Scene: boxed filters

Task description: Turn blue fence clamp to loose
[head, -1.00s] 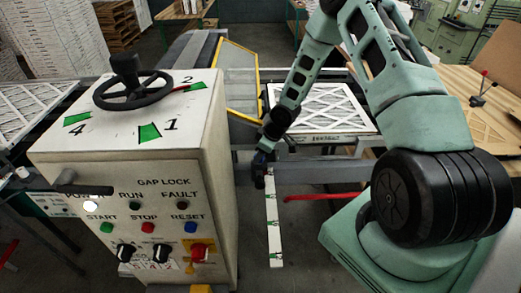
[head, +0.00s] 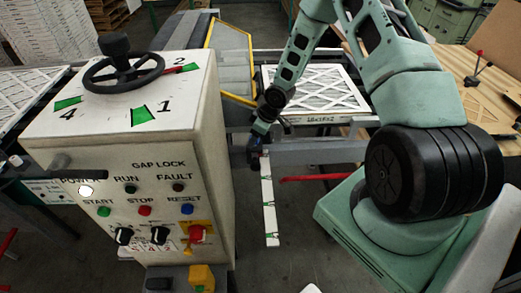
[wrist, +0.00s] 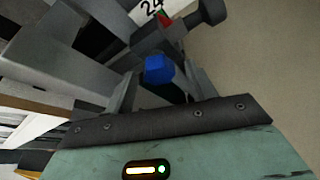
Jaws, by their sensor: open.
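The blue fence clamp (wrist: 158,69) shows in the wrist view as a small faceted blue knob on a grey metal part. My gripper (wrist: 157,82) is open, with one finger on each side of the knob. Whether the fingers touch it cannot be told. In the head view my gripper (head: 257,152) is low at the far end of a white scale strip (head: 268,205) with green marks. The clamp is mostly hidden there by the gripper.
A control cabinet (head: 140,180) with a black handwheel (head: 122,68) stands at left. A red bar (head: 310,178) lies right of the strip. A boxed filter (head: 315,92) is behind my arm. In the wrist view a dark knob (wrist: 210,12) and a "24" label (wrist: 150,8) are near the clamp.

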